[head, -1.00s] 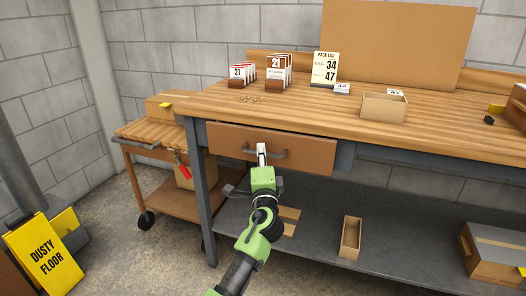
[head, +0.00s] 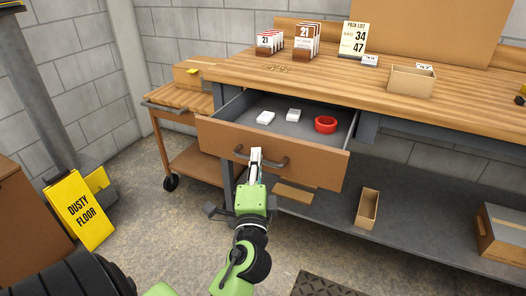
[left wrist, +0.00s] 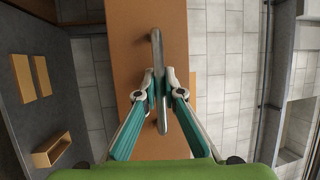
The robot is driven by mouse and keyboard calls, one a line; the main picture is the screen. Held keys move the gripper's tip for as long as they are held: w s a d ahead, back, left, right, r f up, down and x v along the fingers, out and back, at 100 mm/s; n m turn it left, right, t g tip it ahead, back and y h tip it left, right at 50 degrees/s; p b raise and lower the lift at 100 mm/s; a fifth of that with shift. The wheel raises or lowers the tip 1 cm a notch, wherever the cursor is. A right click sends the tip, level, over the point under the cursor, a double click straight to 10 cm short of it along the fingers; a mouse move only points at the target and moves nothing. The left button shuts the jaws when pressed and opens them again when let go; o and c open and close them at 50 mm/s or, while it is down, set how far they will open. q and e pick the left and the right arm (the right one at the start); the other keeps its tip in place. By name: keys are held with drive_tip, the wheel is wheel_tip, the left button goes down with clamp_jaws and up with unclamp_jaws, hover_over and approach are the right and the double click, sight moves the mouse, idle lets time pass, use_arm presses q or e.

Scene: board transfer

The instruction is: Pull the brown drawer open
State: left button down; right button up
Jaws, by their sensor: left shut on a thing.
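The brown drawer (head: 300,155) under the wooden workbench stands open in the head view. Its grey inside holds two small white items and a red ring-shaped roll (head: 325,124). My left gripper (head: 255,156) is at the grey bar handle (head: 278,162) on the drawer front. In the left wrist view the two fingers (left wrist: 159,85) are shut on the handle (left wrist: 156,45), one on each side of the bar. The drawer front (left wrist: 120,20) fills the middle of that view. My right gripper is not in view.
The workbench top (head: 330,82) carries seed-packet-like cards, a pack list sign (head: 353,38) and an open box (head: 412,80). A wooden cart (head: 185,105) stands to the left. A yellow floor sign (head: 78,210) stands at the far left. A lower shelf (head: 420,215) holds boxes.

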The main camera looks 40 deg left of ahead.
use_arm(q)
drive_tip(key=shift+s+d, duration=0.1)
drive_tip(key=shift+s, duration=0.35)
drive_tip(key=c, duration=2.4)
unclamp_jaws()
drive_tip(key=shift+v, duration=3.75)
drive_tip(key=shift+w, duration=0.1)
